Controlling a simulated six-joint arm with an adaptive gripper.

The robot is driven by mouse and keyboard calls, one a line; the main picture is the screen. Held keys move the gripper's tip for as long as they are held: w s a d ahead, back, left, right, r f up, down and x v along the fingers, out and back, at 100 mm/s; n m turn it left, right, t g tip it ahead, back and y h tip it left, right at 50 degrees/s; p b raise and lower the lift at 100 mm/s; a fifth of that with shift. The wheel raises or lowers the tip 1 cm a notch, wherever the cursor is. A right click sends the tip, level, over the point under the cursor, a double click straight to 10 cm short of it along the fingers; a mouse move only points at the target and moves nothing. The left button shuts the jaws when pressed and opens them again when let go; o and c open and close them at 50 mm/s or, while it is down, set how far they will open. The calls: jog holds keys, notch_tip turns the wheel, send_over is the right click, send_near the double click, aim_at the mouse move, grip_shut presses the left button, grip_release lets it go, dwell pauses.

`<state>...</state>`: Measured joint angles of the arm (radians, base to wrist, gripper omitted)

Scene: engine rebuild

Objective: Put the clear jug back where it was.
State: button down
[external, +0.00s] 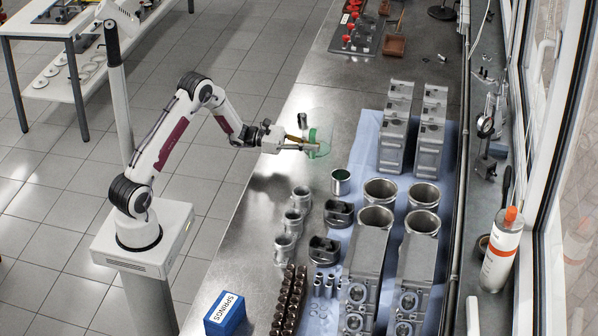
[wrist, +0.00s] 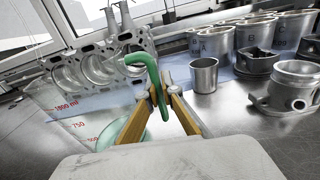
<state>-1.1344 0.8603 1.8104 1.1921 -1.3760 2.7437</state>
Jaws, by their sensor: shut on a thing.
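The clear jug (external: 322,135) has a green handle (wrist: 158,75) and red volume marks on its see-through wall (wrist: 75,108). In the wrist view it stands to the left of the fingers, with a pale green area low in it. My gripper (external: 306,146) is shut on the green handle; its fingertips also show in the wrist view (wrist: 160,97). The jug appears held over the metal bench (external: 285,108), tilted in the wrist view. I cannot tell exactly how high it is.
Engine blocks (external: 395,130), cylinder liners (external: 380,190), pistons (external: 338,213) and ringed housings (external: 301,198) crowd the bench beyond. Bare bench lies up and left of the cup. A blue SPRINGS box (external: 225,313) is at the front.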

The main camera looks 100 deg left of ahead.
jog(key=shift+f, duration=0.5)
jog(key=c, duration=2.2)
grip_release()
jog(key=shift+c, duration=0.2)
jog(key=shift+s, duration=0.55)
jog(key=s, duration=1.1)
jog(key=shift+a+r, duration=0.1)
jog(key=shift+r, duration=0.1)
